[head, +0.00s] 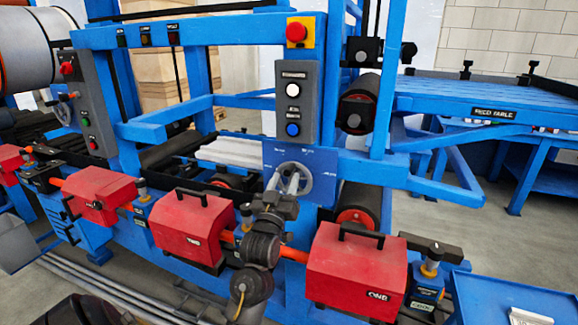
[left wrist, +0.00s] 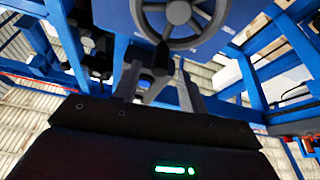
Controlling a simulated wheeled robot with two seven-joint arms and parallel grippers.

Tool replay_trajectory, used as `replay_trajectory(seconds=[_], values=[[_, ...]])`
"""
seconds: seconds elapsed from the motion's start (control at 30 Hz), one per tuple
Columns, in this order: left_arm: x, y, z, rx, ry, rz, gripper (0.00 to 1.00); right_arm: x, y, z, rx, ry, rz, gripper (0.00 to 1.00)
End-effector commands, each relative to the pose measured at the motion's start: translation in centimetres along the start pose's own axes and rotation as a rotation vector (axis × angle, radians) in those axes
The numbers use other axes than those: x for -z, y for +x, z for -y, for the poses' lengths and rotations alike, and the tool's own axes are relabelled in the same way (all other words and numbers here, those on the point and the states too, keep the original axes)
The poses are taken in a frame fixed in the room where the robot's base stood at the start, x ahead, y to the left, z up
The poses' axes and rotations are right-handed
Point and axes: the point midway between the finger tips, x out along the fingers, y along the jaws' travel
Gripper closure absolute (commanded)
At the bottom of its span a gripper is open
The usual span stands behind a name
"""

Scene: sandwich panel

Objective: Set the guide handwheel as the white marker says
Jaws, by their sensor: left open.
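The grey spoked guide handwheel (head: 308,176) is mounted on a blue panel (head: 325,163) below the button box. Small white marks are on that panel, too small to read. My left gripper (head: 284,181) is in front of the wheel, overlapping its left and lower part in the head view. In the left wrist view the handwheel (left wrist: 180,14) is at the top, cut off by the frame edge. My left gripper (left wrist: 158,72) is open below it there, with a dark knob (left wrist: 163,58) showing between its fingers. Contact cannot be told. My right gripper is not in view.
Red covers with black handles, one labelled ONE (head: 355,272) and another TWO (head: 190,230), flank my left arm. A blue feed table (head: 490,95) stands at right.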

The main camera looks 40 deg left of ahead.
Motion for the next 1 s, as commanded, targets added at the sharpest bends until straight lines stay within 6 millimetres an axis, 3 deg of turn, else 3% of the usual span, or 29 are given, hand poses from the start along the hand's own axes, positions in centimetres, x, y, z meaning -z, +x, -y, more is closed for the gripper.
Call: replay_trajectory(seconds=[0.1, 0.3, 0.7, 1.0], values=[[0.2, 2.3, -0.1, 0.000, 0.000, 0.000, 0.58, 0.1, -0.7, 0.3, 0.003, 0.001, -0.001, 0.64], [0.1, 4.5, 0.0, 0.000, -0.001, 0.001, 0.58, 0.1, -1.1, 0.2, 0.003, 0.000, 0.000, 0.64], [-0.1, 5.0, 0.0, 0.000, -0.001, 0.002, 0.59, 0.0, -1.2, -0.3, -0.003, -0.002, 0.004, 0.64], [-0.1, 5.0, 0.0, 0.000, -0.001, 0.002, 0.98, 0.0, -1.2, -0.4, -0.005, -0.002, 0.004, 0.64]])
